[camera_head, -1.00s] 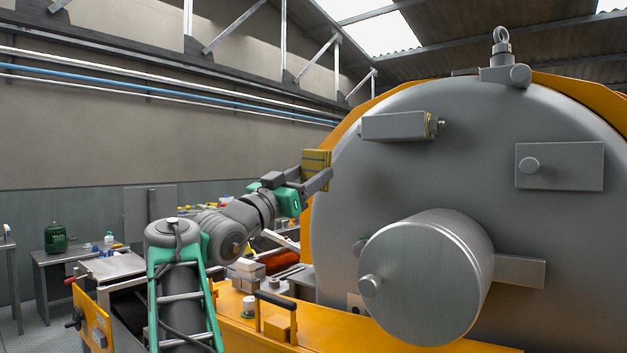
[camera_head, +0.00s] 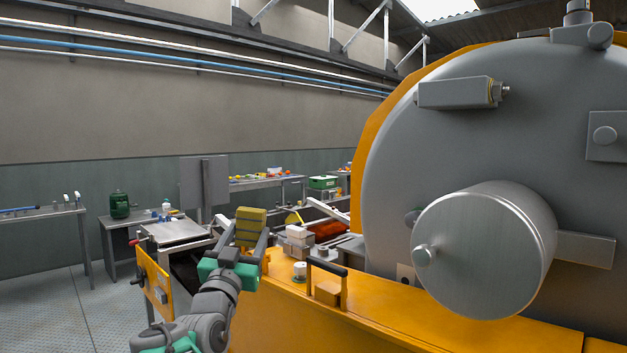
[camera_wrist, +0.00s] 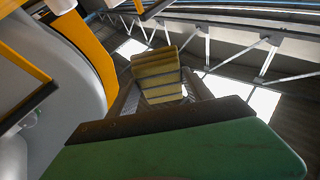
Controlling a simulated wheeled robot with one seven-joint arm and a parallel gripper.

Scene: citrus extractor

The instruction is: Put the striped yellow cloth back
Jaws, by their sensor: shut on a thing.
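The striped yellow cloth (camera_head: 251,226) is a folded block between the two fingers of my gripper (camera_head: 252,241) in the head view. My gripper is shut on it and holds it up in the air, left of the big grey drum and above the orange machine body. In the wrist view the cloth (camera_wrist: 158,76) shows dark stripes and sits between the fingertips, with the roof behind it. The place where the cloth belongs cannot be told from these frames.
The orange machine ledge (camera_head: 420,325) carries a black handle (camera_head: 327,266) and white blocks (camera_head: 299,236). The grey drum (camera_head: 480,140) with its protruding cylinder (camera_head: 490,250) fills the right. A side table (camera_head: 120,222) with a green canister (camera_head: 119,204) stands left. Open floor (camera_head: 60,290) lies at the lower left.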

